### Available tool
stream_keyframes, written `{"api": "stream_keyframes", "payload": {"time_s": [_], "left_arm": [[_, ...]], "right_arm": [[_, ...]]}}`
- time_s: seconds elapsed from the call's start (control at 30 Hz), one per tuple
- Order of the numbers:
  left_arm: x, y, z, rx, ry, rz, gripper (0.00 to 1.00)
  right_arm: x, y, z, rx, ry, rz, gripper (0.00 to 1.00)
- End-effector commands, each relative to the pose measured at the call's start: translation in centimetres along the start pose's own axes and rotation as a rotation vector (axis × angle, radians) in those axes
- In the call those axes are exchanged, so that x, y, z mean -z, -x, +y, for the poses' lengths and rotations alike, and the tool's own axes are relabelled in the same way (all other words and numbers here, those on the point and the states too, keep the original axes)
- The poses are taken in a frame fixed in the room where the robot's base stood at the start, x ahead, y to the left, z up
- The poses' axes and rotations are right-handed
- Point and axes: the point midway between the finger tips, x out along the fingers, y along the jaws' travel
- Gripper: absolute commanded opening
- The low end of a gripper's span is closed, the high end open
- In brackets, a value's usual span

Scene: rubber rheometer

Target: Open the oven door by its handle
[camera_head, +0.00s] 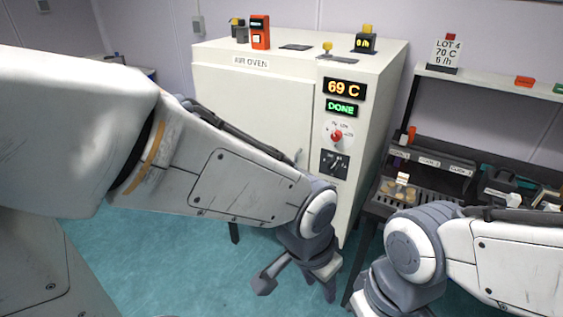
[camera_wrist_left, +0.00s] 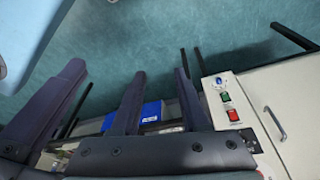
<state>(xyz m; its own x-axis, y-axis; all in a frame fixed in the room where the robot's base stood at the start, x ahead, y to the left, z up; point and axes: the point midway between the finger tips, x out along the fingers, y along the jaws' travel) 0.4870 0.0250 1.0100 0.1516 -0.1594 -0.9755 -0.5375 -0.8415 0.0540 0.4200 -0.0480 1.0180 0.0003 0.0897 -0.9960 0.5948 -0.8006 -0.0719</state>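The cream air oven (camera_head: 375,110) stands at the back centre in the head view, its wide front door (camera_head: 255,95) looking shut. A small grey piece, seemingly the top of the door handle (camera_head: 298,156), shows at the door's right edge; my left arm hides the rest. My left gripper (camera_head: 297,282) points down in front of and below the oven, fingers spread and empty, apart from the door. Its dark fingers also show in the left wrist view (camera_wrist_left: 158,92). That view has a white cabinet with a grey bar handle (camera_wrist_left: 275,123); I cannot tell whether it is the oven. My right gripper is out of view.
A control panel reading 69 C and DONE (camera_head: 342,108) has a red knob. A shelf rack (camera_head: 490,83) with a sign and small items stands at the right. My right forearm fills the lower right. Teal floor (camera_head: 150,260) is open below the oven.

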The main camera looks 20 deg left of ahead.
Motion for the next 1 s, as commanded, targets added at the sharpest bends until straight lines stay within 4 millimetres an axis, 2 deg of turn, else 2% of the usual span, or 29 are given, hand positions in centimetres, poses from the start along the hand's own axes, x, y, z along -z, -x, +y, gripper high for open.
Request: {"api": "stream_keyframes", "payload": {"time_s": [0.03,0.17,0.2,0.3,0.43,0.57,0.6,0.7,0.8,1.0], "left_arm": [[2.6,-1.9,-1.4,0.018,0.035,0.060,0.45],[10.2,-5.6,-6.0,0.072,0.114,0.276,0.45],[12.3,-6.6,-7.7,0.092,0.134,0.344,0.45],[16.9,-8.9,-12.2,0.143,0.181,0.513,0.45],[21.0,-11.4,-18.6,0.219,0.233,0.728,0.45],[22.9,-13.4,-25.1,0.301,0.270,0.941,0.45],[23.1,-13.9,-26.9,0.327,0.279,1.002,0.45],[22.8,-14.7,-30.6,0.384,0.294,1.139,0.45],[21.9,-15.0,-33.0,0.430,0.302,1.241,0.45],[21.2,-15.0,-34.9,0.469,0.303,1.335,0.45]], "right_arm": [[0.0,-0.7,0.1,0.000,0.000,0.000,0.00],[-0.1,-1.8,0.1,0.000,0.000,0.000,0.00],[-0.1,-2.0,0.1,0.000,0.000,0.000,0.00],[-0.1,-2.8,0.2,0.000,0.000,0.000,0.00],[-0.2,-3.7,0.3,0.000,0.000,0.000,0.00],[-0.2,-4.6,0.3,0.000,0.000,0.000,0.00],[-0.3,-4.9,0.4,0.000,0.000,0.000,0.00],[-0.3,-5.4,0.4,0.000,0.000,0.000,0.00],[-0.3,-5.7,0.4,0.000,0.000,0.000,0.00],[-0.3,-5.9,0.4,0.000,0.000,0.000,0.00]]}}
